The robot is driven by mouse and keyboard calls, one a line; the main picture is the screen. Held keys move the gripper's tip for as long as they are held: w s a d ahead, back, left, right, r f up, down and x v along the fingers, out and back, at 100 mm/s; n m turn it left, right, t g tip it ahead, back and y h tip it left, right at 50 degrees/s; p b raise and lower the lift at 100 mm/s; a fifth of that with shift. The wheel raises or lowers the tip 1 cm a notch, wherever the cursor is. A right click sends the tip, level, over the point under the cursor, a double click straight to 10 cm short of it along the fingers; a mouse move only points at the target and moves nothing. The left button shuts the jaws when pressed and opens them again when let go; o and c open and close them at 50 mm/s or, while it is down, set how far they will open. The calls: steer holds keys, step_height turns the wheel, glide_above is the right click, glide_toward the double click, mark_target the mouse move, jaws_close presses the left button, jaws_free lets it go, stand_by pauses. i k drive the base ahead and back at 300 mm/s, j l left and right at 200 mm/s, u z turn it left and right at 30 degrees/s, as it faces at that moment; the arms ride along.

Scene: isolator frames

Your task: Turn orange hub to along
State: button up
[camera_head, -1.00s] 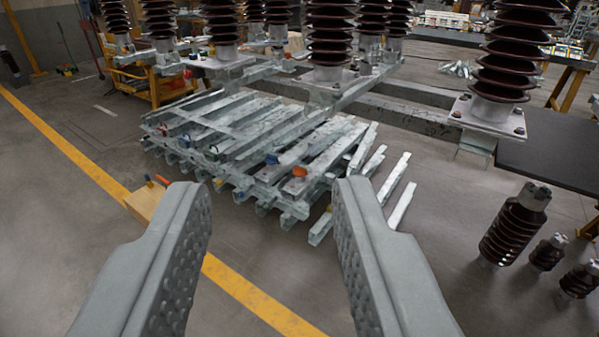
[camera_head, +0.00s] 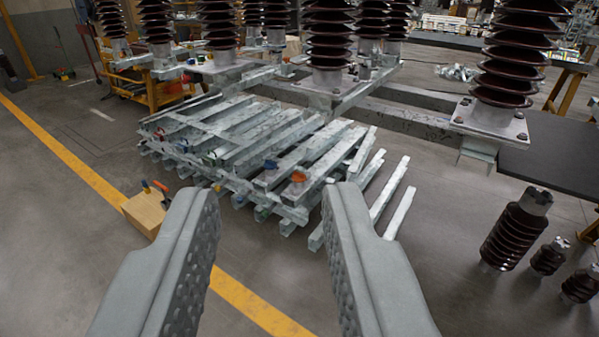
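The orange hub (camera_head: 299,177) is a small orange piece at the near end of a grey metal bar, on the near right part of a stack of metal bars (camera_head: 245,150). It is too small for me to tell which way it is turned. My gripper (camera_head: 272,195) is open and empty, with its two grey fingers spread in the foreground. In the picture the hub shows between and just beyond the fingertips, nearer the right one. The fingers appear apart from it.
A blue piece (camera_head: 270,165) sits on the bars left of the hub. A wooden block (camera_head: 147,212) with tools stands at the left. Brown ribbed insulators (camera_head: 328,50) rise behind, and several shorter ones (camera_head: 515,232) stand at the right. The near floor is clear.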

mark_target(298, 177)
steer(key=i+j+z, duration=0.1)
steer(key=i+j, duration=0.25)
steer(key=i, duration=0.15)
steer(key=i+j+z, duration=0.15)
steer(key=i+j, duration=0.25)
steer(key=i+j+z, duration=0.1)
steer(key=i+j, duration=0.4)
steer(key=i+j+z, duration=0.1)
steer(key=i+j, duration=0.4)
steer(key=i+j+z, duration=0.1)
steer(key=i+j, duration=0.4)
steer(key=i+j+z, duration=0.15)
steer(key=i+j, duration=0.25)
steer(key=j, duration=0.2)
steer(key=i+j+z, duration=0.1)
steer(key=i+j, duration=0.3)
steer(key=j, duration=0.2)
